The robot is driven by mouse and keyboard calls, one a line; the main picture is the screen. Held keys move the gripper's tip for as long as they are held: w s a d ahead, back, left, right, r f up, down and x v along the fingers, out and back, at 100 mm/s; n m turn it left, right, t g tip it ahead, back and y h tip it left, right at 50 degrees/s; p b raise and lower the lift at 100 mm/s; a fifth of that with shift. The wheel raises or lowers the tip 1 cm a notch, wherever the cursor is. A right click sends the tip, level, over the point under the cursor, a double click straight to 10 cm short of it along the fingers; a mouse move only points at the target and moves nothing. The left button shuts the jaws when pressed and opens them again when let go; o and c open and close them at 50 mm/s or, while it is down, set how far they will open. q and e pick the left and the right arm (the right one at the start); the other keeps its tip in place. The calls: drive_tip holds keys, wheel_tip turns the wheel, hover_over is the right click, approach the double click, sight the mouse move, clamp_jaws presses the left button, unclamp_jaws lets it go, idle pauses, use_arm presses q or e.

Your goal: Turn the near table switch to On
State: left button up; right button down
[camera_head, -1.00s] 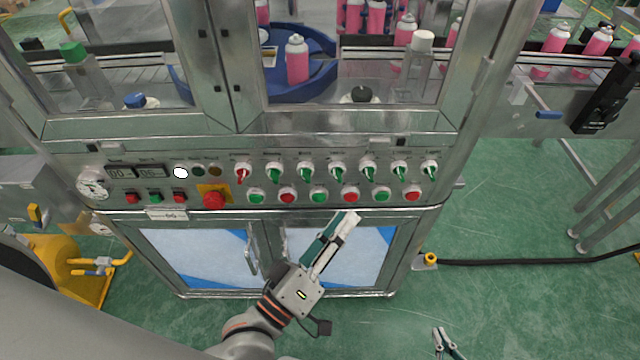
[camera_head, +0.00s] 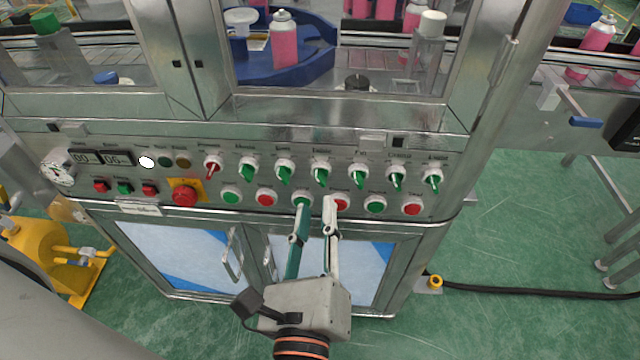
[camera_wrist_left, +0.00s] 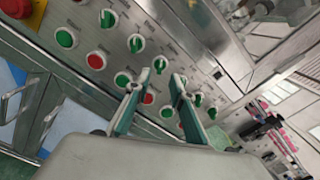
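A row of rotary switches with white collars runs along the control panel: one red switch (camera_head: 212,167) at the left and several green ones, such as the middle green switch (camera_head: 321,175) and the rightmost green switch (camera_head: 433,180). The labels are too small to read, so I cannot tell which is the near table switch. My left gripper (camera_head: 315,203) is open and empty, its fingertips just below the switch row, over the push buttons. In the left wrist view its spread fingers (camera_wrist_left: 168,72) point at the panel, with a green switch (camera_wrist_left: 160,64) by the tips. My right gripper is not in view.
Below the switches is a row of green and red push buttons (camera_head: 412,208). A red emergency stop (camera_head: 184,195) on a yellow plate sits at the left. Glass doors with handles (camera_head: 233,255) are below; pink cans (camera_head: 284,42) stand behind glass above.

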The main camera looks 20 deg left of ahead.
sight(319, 182)
use_arm(q)
drive_tip(key=x, duration=0.6)
drive_tip(key=shift+w, duration=0.15)
clamp_jaws()
